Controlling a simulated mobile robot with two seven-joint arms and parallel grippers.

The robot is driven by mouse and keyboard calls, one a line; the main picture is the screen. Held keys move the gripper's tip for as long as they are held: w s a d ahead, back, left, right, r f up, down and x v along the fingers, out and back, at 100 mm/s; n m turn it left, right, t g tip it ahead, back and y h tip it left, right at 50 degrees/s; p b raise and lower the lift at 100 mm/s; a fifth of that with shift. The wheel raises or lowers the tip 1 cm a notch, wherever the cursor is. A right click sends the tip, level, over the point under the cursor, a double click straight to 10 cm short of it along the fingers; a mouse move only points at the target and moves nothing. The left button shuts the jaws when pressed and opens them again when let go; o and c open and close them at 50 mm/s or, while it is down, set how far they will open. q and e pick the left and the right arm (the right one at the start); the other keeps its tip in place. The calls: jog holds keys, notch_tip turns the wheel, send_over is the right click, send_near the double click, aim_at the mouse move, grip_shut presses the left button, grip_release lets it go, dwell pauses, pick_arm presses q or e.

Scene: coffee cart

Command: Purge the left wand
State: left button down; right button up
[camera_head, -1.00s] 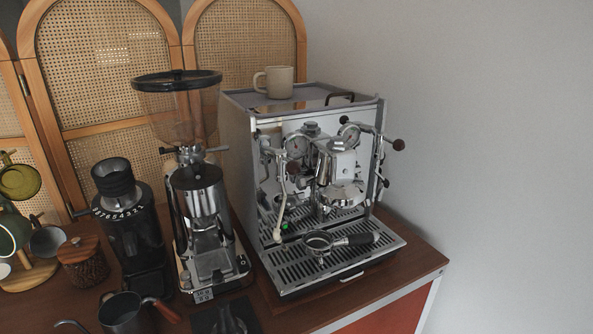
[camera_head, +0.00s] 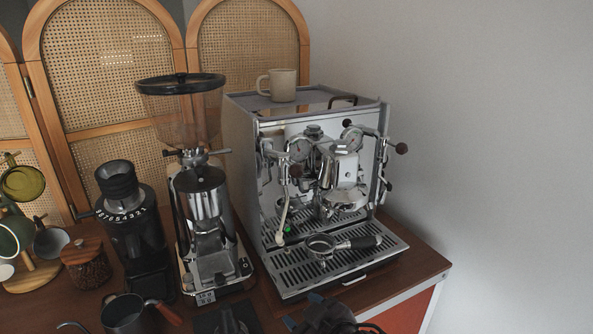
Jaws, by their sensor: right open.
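The silver espresso machine (camera_head: 262,165) stands at the right of the counter. Its left wand (camera_head: 284,214) hangs at the machine's left front, its tip low over the drip tray (camera_head: 296,276). A dark round knob (camera_head: 296,171) shows near the top of this wand. A small green spot shows beside the wand's lower end. My right gripper (camera_head: 322,312) enters at the bottom edge, in front of and below the drip tray, apart from the wand. It is open; only its dark front part shows, and nothing is seen in it. My left gripper is out of view.
A portafilter (camera_head: 321,247) lies on the drip tray, its black handle pointing right. A cup (camera_head: 282,85) stands on the machine. A grinder (camera_head: 204,204) stands to its left. A pitcher (camera_head: 122,315) sits at the lower left. The counter right of the machine is clear.

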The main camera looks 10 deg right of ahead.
jog(key=a+r+n+t, duration=0.1)
jog(key=a+r+n, duration=0.3)
jog(key=r, duration=0.7)
jog(key=t+h, duration=0.3)
jog(key=t, duration=0.2)
send_near(299, 174)
jog(key=w, duration=0.3)
jog(key=w+a, duration=0.1)
jog(key=w, duration=0.3)
jog(key=w+p, duration=0.1)
jog(key=w, duration=0.3)
jog(key=shift+w+a+r, duration=0.1)
jog(key=shift+a+r, duration=0.05)
jog(key=shift+a, duration=0.15)
jog(key=shift+c, duration=0.4)
jog(key=c, duration=0.8)
